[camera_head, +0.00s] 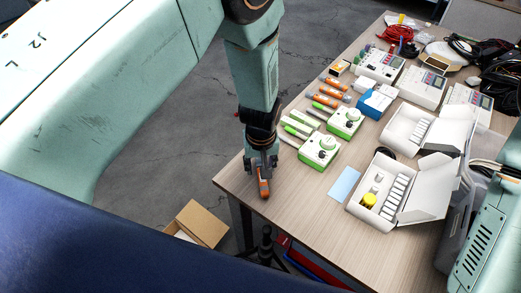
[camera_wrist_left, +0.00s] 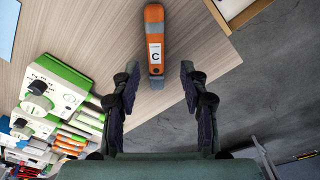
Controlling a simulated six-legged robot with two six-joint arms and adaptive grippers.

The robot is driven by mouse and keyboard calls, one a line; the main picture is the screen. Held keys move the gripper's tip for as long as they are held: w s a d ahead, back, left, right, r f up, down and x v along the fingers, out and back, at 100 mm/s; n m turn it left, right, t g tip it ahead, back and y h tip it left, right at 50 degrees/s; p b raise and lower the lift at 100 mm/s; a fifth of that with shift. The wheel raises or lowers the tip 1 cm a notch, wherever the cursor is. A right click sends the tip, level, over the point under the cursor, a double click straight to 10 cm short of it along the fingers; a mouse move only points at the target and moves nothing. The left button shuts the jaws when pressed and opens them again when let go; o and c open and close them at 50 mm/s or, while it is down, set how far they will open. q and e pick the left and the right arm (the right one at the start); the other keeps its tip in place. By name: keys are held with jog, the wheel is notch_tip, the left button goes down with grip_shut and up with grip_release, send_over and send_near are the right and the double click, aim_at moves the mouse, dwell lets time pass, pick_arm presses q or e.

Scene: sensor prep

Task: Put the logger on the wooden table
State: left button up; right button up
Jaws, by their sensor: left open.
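An orange and grey logger (camera_head: 264,188) lies on the wooden table (camera_head: 300,222), near its left corner. In the left wrist view the logger (camera_wrist_left: 154,42) shows a white label with a black C. My left gripper (camera_head: 262,167) points down close to the logger. In the left wrist view its fingers (camera_wrist_left: 160,78) are spread, with the logger's near end between or just beyond the tips; I cannot tell which. Nothing is clamped. My right gripper is out of view.
Green-and-white devices (camera_head: 320,151), orange tools (camera_head: 329,92) and open white boxes (camera_head: 385,190) fill the table's middle and right. A blue card (camera_head: 344,184) lies nearby. The near-left table surface is mostly clear. A cardboard box (camera_head: 203,222) stands below the edge.

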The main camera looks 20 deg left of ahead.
pick_arm(q)
notch_tip(320, 180, up, 6)
jog(key=p, duration=0.1)
jog(key=s+a+f+m, duration=0.1)
jog(key=s+a+f, duration=0.2)
jog(key=s, duration=0.2)
jog(key=s+a+f+g, duration=0.1)
jog(key=s+a+f, duration=0.1)
jog(key=s, duration=0.3)
jog(key=s+a+f+m, duration=0.1)
jog(key=s+a+f, duration=0.2)
jog(key=s, duration=0.2)
jog(key=s+m, duration=0.2)
jog(key=s, duration=1.2)
jog(key=shift+s+a+f+m, duration=0.15)
jog(key=shift+s+a+m, duration=0.15)
jog(key=shift+s, duration=0.05)
jog(key=shift+a+f+h, duration=0.1)
jog(key=shift+h, duration=0.2)
notch_tip(320, 180, down, 11)
jog(key=b, duration=1.1)
jog(key=shift+f, duration=0.15)
